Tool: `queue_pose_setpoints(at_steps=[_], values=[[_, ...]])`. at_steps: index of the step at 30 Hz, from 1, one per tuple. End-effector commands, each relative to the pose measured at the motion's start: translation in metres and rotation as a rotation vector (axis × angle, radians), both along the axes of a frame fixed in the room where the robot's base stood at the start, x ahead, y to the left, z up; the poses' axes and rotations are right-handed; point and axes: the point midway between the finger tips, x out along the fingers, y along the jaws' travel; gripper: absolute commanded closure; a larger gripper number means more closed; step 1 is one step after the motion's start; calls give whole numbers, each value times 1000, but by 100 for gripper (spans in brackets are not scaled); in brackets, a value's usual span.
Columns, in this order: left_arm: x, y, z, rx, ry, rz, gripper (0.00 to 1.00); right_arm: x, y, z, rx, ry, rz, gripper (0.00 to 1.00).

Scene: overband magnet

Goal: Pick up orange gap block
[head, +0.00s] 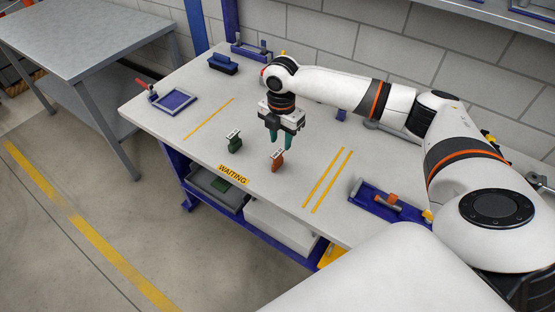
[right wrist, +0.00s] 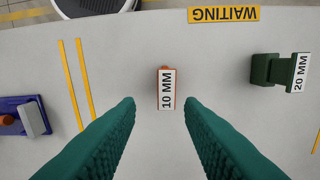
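The orange gap block (head: 278,164) stands on the grey table near its front edge, with a white top label. In the right wrist view the orange gap block (right wrist: 166,88) reads "10 MM" and sits between the fingertips, slightly ahead of them. My right gripper (head: 280,146) is open with green fingers, pointing down just above the block. In the wrist view the right gripper (right wrist: 159,102) has clear gaps on both sides of the block and holds nothing. My left gripper is not in view.
A green block (head: 235,145), labelled "20 MM" in the wrist view, stands to the left. A yellow "WAITING" label (head: 232,174) lies at the front edge. A blue tray (head: 365,200) with an orange part is to the right. A blue frame (head: 187,105) lies far left.

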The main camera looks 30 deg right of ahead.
Motion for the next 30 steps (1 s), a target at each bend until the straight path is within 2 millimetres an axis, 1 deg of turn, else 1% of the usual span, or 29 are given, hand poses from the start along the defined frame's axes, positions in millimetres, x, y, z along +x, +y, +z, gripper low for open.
queue_pose_setpoints(at_steps=[1,3,8,15,18,21,26,29,30], values=[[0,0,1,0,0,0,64,0,0,-7,0,3,-1,65],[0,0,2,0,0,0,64,0,0,-14,1,1,-1,65],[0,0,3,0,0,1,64,1,2,-24,0,1,-1,65],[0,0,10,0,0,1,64,5,8,-59,1,1,0,65],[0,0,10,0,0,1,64,5,7,-68,-1,-1,0,65],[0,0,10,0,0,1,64,5,7,-72,-1,-1,0,65],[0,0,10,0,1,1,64,5,7,-71,0,-2,0,65],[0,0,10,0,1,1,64,5,7,-71,0,-2,0,80],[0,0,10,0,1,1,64,5,7,-71,0,-2,0,87]])
